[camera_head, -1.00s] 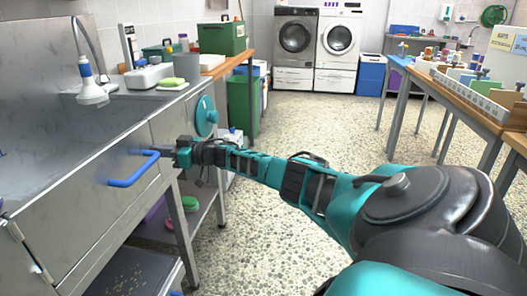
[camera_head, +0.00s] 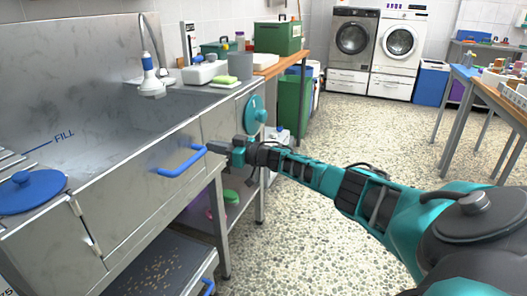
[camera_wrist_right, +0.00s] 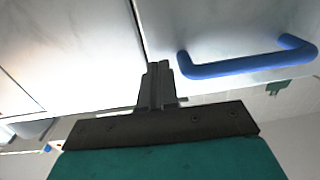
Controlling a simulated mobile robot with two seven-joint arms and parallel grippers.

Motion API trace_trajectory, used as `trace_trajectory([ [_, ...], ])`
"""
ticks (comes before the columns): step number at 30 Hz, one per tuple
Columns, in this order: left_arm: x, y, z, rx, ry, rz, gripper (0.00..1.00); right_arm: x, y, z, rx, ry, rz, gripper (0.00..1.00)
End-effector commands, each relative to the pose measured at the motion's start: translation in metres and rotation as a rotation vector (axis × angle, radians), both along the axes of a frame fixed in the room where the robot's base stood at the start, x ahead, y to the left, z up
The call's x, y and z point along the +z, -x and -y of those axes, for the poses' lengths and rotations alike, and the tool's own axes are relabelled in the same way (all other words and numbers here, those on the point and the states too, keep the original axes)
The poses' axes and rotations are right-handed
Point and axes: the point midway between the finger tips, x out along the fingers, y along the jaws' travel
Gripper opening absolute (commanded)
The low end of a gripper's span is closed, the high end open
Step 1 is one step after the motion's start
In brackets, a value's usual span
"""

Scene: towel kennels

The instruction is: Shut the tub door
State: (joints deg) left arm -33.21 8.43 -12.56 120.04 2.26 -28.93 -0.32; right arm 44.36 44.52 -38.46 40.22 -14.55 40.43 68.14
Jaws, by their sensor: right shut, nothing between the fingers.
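The tub door is the steel front panel (camera_head: 130,195) of the wash tub, with hinges on its left edge and a blue bar handle (camera_head: 182,162). It looks about flush with the tub front; I cannot tell whether a small gap is left. My right gripper (camera_head: 214,147) is shut and empty at the handle's far right end, close to the steel front. In the right wrist view, the shut fingers (camera_wrist_right: 157,70) point at the steel near a panel seam, left of the blue handle (camera_wrist_right: 245,62) and apart from it. My left gripper is out of view.
A blue lid (camera_head: 30,190) lies at the tub's left. A shower head (camera_head: 152,85) hangs over the basin. A teal round disc (camera_head: 255,115) sits on the front beyond my gripper. A lower shelf (camera_head: 150,275) is beneath. The speckled floor at right is clear.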

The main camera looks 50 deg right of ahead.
Motion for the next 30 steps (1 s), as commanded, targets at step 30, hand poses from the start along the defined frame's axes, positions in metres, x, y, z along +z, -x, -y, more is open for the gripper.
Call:
trace_trajectory([
  [30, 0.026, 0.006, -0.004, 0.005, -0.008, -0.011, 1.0, -0.003, 0.096, 0.039, -0.001, 0.005, -0.006, 0.0],
])
